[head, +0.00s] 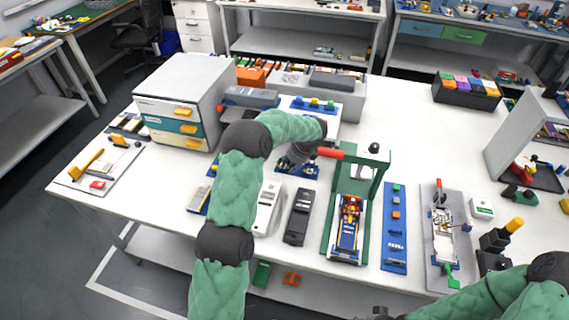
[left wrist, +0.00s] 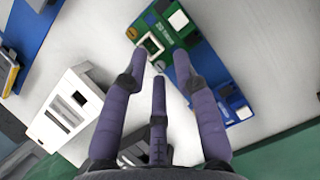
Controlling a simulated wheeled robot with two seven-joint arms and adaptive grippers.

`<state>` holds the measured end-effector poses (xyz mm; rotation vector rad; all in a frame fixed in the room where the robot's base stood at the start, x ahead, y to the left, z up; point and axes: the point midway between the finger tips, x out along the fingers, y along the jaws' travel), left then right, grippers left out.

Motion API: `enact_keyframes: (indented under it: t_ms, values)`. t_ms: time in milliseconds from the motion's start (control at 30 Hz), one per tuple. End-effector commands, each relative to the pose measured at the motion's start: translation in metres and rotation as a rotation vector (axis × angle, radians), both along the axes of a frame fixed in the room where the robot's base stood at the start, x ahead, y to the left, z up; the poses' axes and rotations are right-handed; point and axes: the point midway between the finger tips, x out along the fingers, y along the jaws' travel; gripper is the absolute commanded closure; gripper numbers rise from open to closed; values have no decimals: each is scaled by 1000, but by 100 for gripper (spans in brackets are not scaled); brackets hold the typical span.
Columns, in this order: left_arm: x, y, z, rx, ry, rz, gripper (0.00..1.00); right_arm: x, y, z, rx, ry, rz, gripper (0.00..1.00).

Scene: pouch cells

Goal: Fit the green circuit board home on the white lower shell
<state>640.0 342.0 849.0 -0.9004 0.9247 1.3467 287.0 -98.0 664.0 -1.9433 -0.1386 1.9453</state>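The green circuit board (left wrist: 187,45) shows in the left wrist view, with a white block and a square frame on it. It lies on or against a blue holder (left wrist: 237,107). The white lower shell (head: 268,207) lies on the table in front of my left gripper in the head view; a white shell with dark openings also shows in the left wrist view (left wrist: 65,115). My left gripper (left wrist: 160,62) is open and empty, its fingers spread over the near edge of the board. In the head view, my left gripper (head: 295,160) mostly hides the board. My right gripper (head: 380,314) is barely visible at the bottom edge.
A dark grey shell (head: 297,217) lies right of the white one. A green press frame (head: 370,160) with a red handle stands close on the right. A drawer cabinet (head: 185,105) stands at the left. A blue strip (head: 394,240) and a grey fixture (head: 445,235) lie farther right.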

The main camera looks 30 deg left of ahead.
Motion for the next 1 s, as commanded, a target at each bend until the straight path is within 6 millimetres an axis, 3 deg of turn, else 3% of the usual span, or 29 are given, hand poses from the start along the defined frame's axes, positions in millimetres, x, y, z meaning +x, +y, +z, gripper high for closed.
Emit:
enact_keyframes:
  t_ms: [33, 67, 667, 767, 1000]
  values:
    - [0, 0, 0, 0, 0, 0, 93, 0, 0, 0, 0, 0, 0, 47]
    - [0, 0, 0, 0, 0, 0, 100, 0, 0, 0, 0, 0, 0, 47]
    - [-1, 0, 1, 0, 2, 0, 100, 0, 0, 1, 0, 0, 0, 47]
    - [0, 0, 11, 0, 0, 0, 100, 0, 0, 4, 0, 0, 0, 47]
    - [1, -1, 56, 0, -3, 0, 100, 0, 0, 18, 0, 0, 0, 47]
